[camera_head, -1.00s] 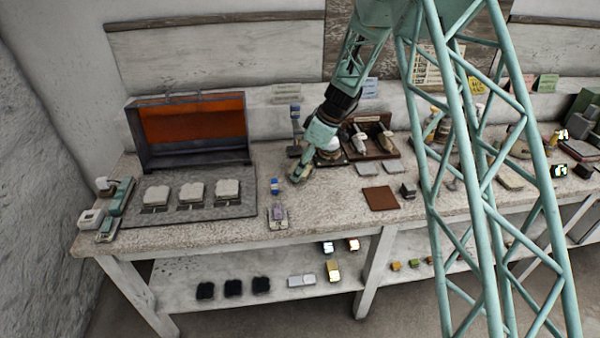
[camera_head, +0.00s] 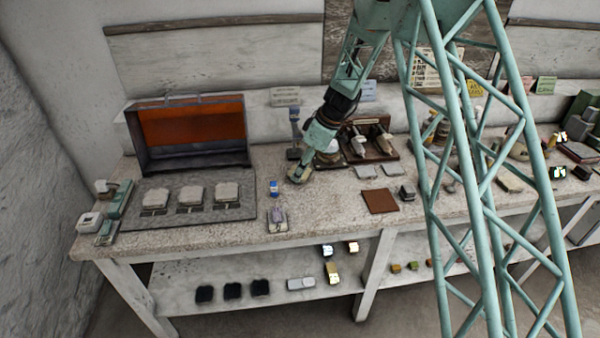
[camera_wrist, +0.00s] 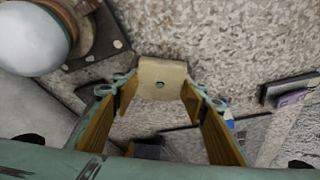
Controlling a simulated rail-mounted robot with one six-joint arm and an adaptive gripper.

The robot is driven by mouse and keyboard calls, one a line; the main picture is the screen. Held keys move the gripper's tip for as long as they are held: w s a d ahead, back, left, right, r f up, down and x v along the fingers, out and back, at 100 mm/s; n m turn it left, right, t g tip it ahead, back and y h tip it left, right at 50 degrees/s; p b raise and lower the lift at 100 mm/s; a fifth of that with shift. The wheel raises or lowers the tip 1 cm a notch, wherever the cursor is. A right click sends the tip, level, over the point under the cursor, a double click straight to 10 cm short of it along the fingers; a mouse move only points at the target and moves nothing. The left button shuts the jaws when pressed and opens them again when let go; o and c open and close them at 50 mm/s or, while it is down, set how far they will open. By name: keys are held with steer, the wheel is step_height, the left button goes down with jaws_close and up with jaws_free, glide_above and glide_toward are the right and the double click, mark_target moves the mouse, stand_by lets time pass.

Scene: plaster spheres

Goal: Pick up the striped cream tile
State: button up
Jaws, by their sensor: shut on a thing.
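A white sphere (camera_wrist: 28,38) on a dark base is beside my gripper in the wrist view. An open case (camera_head: 192,134) and a dark mat (camera_head: 135,222) with several pale blocks are to the left. A brown square (camera_head: 380,201) lies to the right. Bare bench lies between.

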steer(key=shift+r, duration=0.15)
steer(key=shift+r+p, duration=0.4)
steer(key=shift+r, duration=1.35)
steer(key=s+d, duration=0.1)
steer(key=s, duration=0.4)
steer(key=s+d+r, duration=0.1)
steer(key=s, duration=0.4)
steer(key=s+d+b, duration=0.1)
steer(key=s+d, duration=0.1)
steer(key=s, duration=0.3)
steer(key=shift+s+d+r, duration=0.1)
steer(key=shift+s+r, duration=0.05)
steer(key=shift+s, duration=0.1)
steer(key=shift+d, duration=0.1)
